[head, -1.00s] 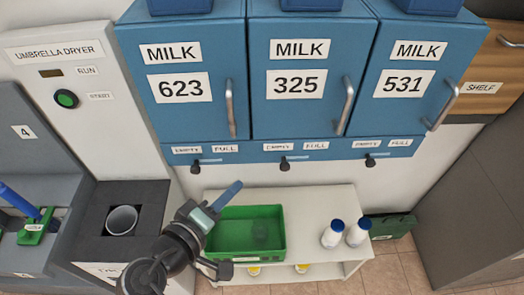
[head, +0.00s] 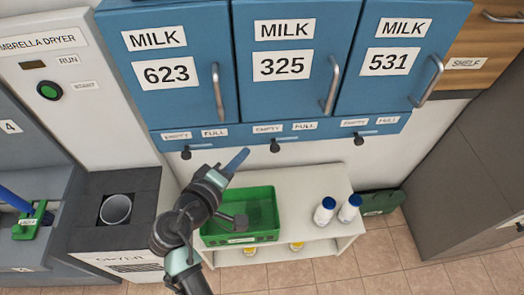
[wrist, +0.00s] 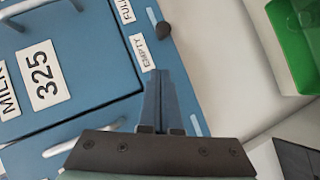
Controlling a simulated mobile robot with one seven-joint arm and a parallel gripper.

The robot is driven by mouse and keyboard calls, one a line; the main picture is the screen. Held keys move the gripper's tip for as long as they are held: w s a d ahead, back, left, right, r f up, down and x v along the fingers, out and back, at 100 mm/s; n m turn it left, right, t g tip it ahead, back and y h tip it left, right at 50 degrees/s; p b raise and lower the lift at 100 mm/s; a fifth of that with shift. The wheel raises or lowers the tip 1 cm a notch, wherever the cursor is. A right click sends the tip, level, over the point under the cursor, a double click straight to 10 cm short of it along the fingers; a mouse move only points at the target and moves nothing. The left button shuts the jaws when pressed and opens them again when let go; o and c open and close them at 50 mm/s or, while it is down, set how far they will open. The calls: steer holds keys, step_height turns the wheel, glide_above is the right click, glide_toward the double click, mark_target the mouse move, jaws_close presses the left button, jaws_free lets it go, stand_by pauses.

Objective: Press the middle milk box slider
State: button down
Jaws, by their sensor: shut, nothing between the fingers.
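The middle milk box (head: 290,96), blue and labelled MILK 325, hangs between boxes 623 and 531. Its slider is a small dark knob (head: 275,146) on the strip under the door, below the EMPTY label (head: 267,128), with its light slot running right toward the FULL label (head: 304,125). My gripper (head: 246,152) is shut and empty, left of this knob and apart from it. In the wrist view the shut blue fingers (wrist: 160,74) point up toward the strip, and the knob (wrist: 163,29) shows just beyond their tips. Depth between them is hard to tell.
Box 623 (head: 192,105) and its knob (head: 186,154) are at left, box 531 (head: 378,90) and its knob (head: 359,140) at right. Below, a white shelf (head: 290,186) holds a green bin (head: 262,205) and two white bottles (head: 324,210). Door handles (head: 331,85) stick out.

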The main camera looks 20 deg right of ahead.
mark_target(272, 142)
steer(key=shift+w+d+f, duration=0.25)
steer(key=shift+d+f, duration=0.2)
steer(key=shift+d, duration=0.5)
steer(key=shift+w+d+f, duration=0.2)
steer(key=shift+d+f, duration=0.3)
steer(key=shift+d, duration=0.45)
steer(key=shift+w+d+f, duration=0.25)
steer(key=shift+d+f, duration=0.2)
steer(key=shift+d, duration=0.5)
steer(key=s+d+p, duration=0.1)
steer(key=s+d, duration=0.1)
steer(key=d, duration=0.4)
steer(key=shift+d, duration=0.15)
